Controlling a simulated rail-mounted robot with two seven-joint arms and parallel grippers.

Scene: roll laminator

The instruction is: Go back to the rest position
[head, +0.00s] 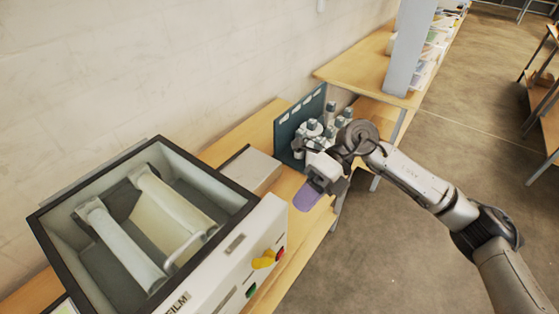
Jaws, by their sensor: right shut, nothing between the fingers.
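My right arm comes in from the right, and my right gripper (314,185) is shut with nothing held. It is above the front edge of the wooden bench, to the right of the roll laminator (235,243). A purple piece shows at the gripper's tip; I cannot tell whether it belongs to the fingers or lies behind them. The laminator is open on top and shows two pale rollers (122,246) inside. On its front are a yellow knob (264,260) and red and green buttons. My left gripper is not in view.
A grey box (252,170) sits beside the laminator on the bench (254,130). A dark panel (287,133) and several grey-white bottle-like items (313,127) stand close behind my right gripper. A pale post (409,45) rises farther back. The floor (470,110) at the right is open.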

